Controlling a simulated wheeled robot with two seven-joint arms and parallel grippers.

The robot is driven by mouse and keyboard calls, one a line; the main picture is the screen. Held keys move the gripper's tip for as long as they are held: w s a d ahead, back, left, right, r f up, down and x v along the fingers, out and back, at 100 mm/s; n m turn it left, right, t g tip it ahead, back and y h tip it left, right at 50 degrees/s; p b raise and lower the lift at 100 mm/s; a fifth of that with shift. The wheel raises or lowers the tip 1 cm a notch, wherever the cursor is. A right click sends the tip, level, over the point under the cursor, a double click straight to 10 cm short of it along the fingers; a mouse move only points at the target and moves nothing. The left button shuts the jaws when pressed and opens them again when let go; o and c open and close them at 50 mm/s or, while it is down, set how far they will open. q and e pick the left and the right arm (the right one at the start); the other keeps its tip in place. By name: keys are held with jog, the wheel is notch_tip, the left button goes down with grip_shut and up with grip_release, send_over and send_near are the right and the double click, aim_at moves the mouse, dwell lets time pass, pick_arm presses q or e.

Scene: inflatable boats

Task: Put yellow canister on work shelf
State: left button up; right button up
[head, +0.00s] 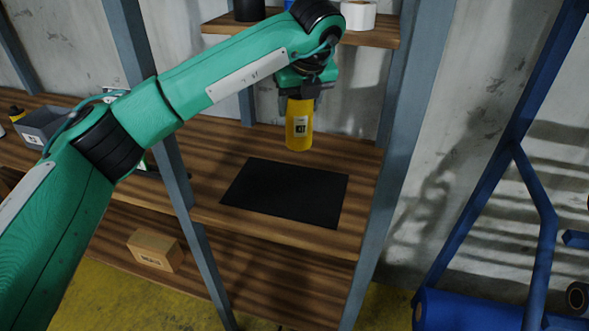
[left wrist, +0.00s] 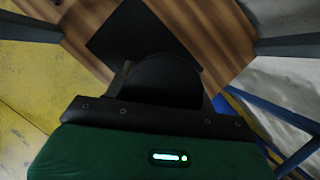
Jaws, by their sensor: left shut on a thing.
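The yellow canister (head: 299,130) hangs upright below my left gripper (head: 299,97) in the head view. My left gripper is shut on its dark top. The canister is over the back part of the wooden work shelf (head: 225,148), behind the black mat (head: 287,191); I cannot tell whether its base touches the wood. In the left wrist view, a dark round top (left wrist: 163,80) sits between the fingers, with the mat (left wrist: 140,38) beyond it. My right gripper is in neither view.
Grey-blue uprights (head: 400,150) flank the shelf bay. An upper shelf (head: 370,38) holds a white roll (head: 358,14) and a dark container (head: 249,9). A cardboard box (head: 155,250) lies on the lower shelf. A blue rack (head: 530,180) stands at right. The mat is bare.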

aim_at(299, 142)
pick_arm(q)
notch_tip(299, 142, down, 10)
jog(key=shift+r+p, duration=0.1)
jog(key=shift+p, duration=0.6)
notch_tip(299, 142, down, 5)
jog(key=shift+r, duration=0.1)
jog(key=o, duration=1.1)
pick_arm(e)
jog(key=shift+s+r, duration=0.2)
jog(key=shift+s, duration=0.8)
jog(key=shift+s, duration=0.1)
